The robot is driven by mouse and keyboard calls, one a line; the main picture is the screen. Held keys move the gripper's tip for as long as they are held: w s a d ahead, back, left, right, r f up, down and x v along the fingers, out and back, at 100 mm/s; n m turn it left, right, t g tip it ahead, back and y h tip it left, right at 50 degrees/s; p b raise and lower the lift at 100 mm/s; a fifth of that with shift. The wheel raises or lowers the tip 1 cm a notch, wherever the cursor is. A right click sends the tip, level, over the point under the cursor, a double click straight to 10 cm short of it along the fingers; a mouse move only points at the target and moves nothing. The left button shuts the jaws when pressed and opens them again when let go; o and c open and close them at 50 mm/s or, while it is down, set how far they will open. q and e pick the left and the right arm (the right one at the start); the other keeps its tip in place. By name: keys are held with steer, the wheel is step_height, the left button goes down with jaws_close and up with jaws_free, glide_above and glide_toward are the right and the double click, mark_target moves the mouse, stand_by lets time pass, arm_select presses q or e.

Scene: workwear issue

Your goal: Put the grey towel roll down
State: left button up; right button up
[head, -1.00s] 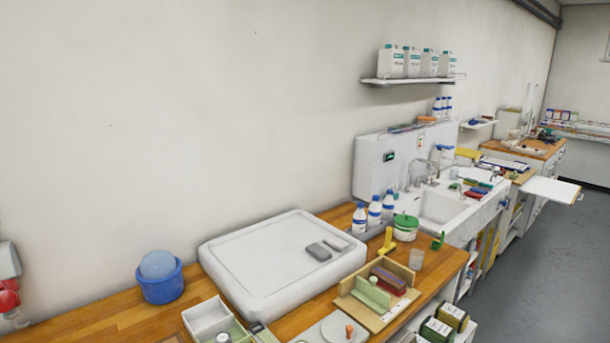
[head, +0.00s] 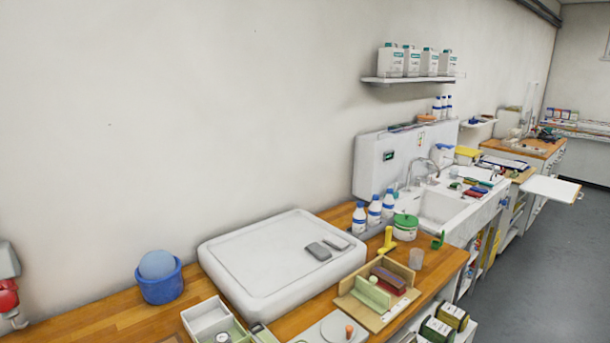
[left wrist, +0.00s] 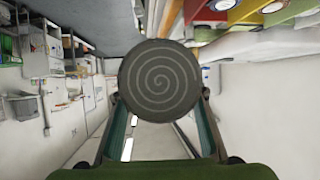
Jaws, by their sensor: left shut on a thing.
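The grey towel roll (left wrist: 161,80) shows end-on in the left wrist view, a dark grey disc with a pale spiral. My left gripper (left wrist: 160,98) is shut on it, with one finger at each side of the roll. The rest of the roll's length is hidden behind its end face. The roll and both grippers are out of the head view. I cannot tell from the left wrist view what lies directly beneath the roll.
The head view shows a wooden bench (head: 95,318) with a large white tray-like slab (head: 270,262), a blue bucket (head: 162,284), a wooden jig (head: 350,303) and several bottles. A sink (head: 440,207) stands beyond. Bare wood shows at the bench's left. Grey floor (head: 545,265) is clear at right.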

arm_select(q)
steer(key=w+a+r+n+t+y, duration=0.1)
steer(key=w+a+r+n+y, duration=0.15)
steer(key=w+a, duration=0.45)
steer(key=w+a+r+n+t+y, duration=0.2)
steer(key=w+a+r, duration=0.2)
steer(key=a, duration=0.4)
steer(key=s+d+r+m+g+h, duration=0.1)
steer(key=s+r+m+g+h, duration=0.25)
steer(key=s, duration=0.45)
steer(key=s+d+r+m+g+h, duration=0.25)
steer(key=s+r+m, duration=0.2)
steer(key=s, duration=0.45)
step_height(320, 180, down, 14)
steer(key=t+b, duration=0.1)
steer(key=b, duration=1.3)
steer(key=shift+w+a+n, duration=0.15)
steer(key=shift+a+n, duration=0.2)
steer(key=shift+n, duration=0.1)
steer(key=shift+w+a, duration=0.1)
